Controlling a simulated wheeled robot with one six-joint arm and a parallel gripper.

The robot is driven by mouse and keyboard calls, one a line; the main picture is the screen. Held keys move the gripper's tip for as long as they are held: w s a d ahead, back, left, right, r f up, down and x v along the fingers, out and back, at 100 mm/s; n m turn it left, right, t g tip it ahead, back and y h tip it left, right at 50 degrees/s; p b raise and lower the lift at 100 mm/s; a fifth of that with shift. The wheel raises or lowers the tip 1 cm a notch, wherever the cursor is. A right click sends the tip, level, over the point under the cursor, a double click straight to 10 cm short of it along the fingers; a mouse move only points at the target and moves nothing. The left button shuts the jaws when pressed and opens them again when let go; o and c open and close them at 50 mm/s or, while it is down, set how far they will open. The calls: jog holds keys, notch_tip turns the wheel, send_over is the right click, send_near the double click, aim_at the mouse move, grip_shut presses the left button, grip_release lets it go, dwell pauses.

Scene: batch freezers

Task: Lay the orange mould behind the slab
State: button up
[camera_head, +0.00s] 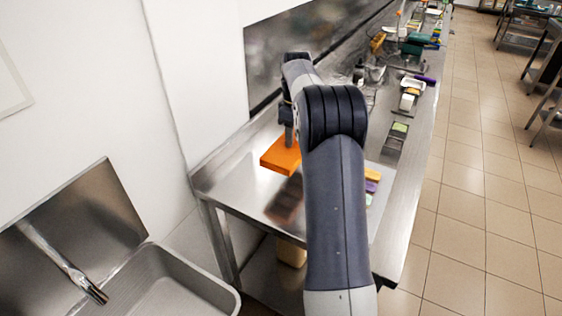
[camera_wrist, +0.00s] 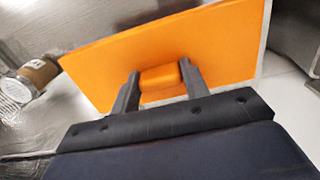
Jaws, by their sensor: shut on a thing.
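The orange mould (camera_head: 279,157) is a flat, rectangular orange piece. My gripper (camera_head: 290,137) is shut on it from above and holds it over the left part of the steel bench. In the wrist view the mould (camera_wrist: 185,48) fills the upper middle, and the two fingers of my gripper (camera_wrist: 160,75) close on a raised orange grip on it. A pale, flat surface that looks like the slab (camera_head: 333,236) lies on the near part of the bench, partly hidden by my arm. I cannot tell whether the mould touches anything below.
Small coloured blocks (camera_head: 372,181) lie to the right of my arm. Trays (camera_head: 398,130) and other items stand farther along the bench. A brown-and-white container (camera_wrist: 38,72) shows at the left of the wrist view. A sink (camera_head: 165,287) is at the lower left.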

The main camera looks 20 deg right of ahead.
notch_tip(320, 180, down, 10)
jog(key=shift+r+p, duration=0.15)
jog(key=shift+p, duration=0.6)
jog(key=shift+f, duration=0.2)
jog(key=o, duration=1)
jog(key=shift+r, duration=0.1)
notch_tip(320, 180, up, 12)
jog(key=shift+r+b, duration=0.15)
jog(key=shift+b, duration=0.5)
